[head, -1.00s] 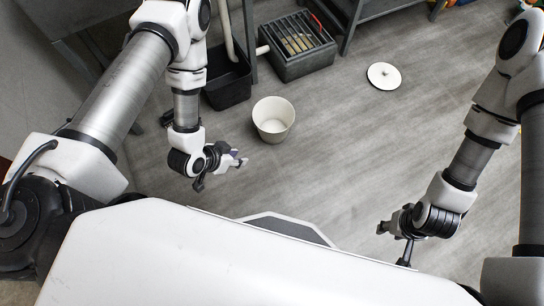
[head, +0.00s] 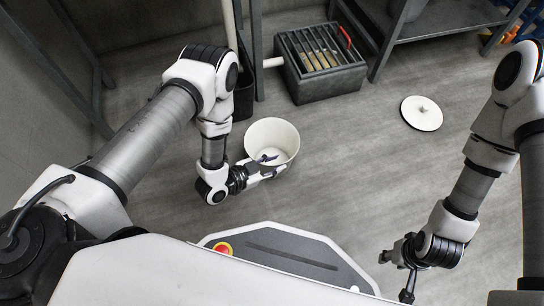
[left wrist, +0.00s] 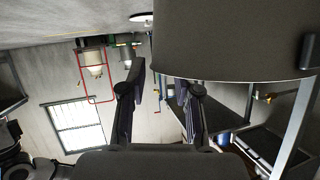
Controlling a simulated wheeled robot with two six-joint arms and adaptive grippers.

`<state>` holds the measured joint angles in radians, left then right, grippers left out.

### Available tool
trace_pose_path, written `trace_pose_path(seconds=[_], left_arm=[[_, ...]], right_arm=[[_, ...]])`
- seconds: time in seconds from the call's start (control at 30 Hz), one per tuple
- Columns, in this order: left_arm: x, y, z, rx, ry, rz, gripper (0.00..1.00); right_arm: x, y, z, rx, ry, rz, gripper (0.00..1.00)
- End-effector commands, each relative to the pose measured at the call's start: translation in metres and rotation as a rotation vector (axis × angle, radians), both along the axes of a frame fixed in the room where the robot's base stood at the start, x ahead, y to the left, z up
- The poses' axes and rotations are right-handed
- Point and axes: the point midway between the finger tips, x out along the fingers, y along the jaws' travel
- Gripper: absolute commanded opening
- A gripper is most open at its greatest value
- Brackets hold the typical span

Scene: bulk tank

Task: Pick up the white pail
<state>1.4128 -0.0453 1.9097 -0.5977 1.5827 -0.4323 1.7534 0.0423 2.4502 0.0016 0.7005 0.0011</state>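The white pail (head: 273,135) stands upright on the floor, its open mouth facing up, in the head view. My left gripper (head: 270,167) is at the pail's near side. One finger shows over the rim, inside the mouth, and the other shows outside the near wall. In the left wrist view the fingers (left wrist: 160,100) are spread apart, and the pail (left wrist: 230,45) looms large and dark at upper right, its edge between them. Whether either finger touches the wall cannot be told. My right gripper (head: 395,272) is open and empty over the floor at lower right.
A white round lid (head: 421,113) with a knob lies on the floor to the right. A grey crate (head: 325,83) holding bottles stands behind the pail, beside a metal table (head: 440,20). A dark bin (head: 243,98) stands left of the crate.

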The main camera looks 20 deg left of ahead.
Motion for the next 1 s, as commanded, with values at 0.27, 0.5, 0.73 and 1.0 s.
trace_pose_path(seconds=[0.27,0.5,0.73,1.0], left_arm=[[0.031,-0.027,-0.018,0.0,-0.001,-0.001,0.32],[0.031,-0.027,-0.017,0.001,0.001,0.0,0.14],[0.031,-0.026,-0.017,0.001,0.001,0.0,0.0],[0.031,-0.026,-0.015,0.0,0.0,0.0,0.0]], right_arm=[[0.001,-0.001,-0.023,-0.001,-0.003,-0.005,0.4],[0.001,-0.001,-0.021,0.0,-0.003,-0.005,0.4],[0.001,-0.001,-0.021,0.0,-0.003,-0.005,0.4],[0.001,-0.001,-0.02,0.0,-0.002,-0.005,0.4]])
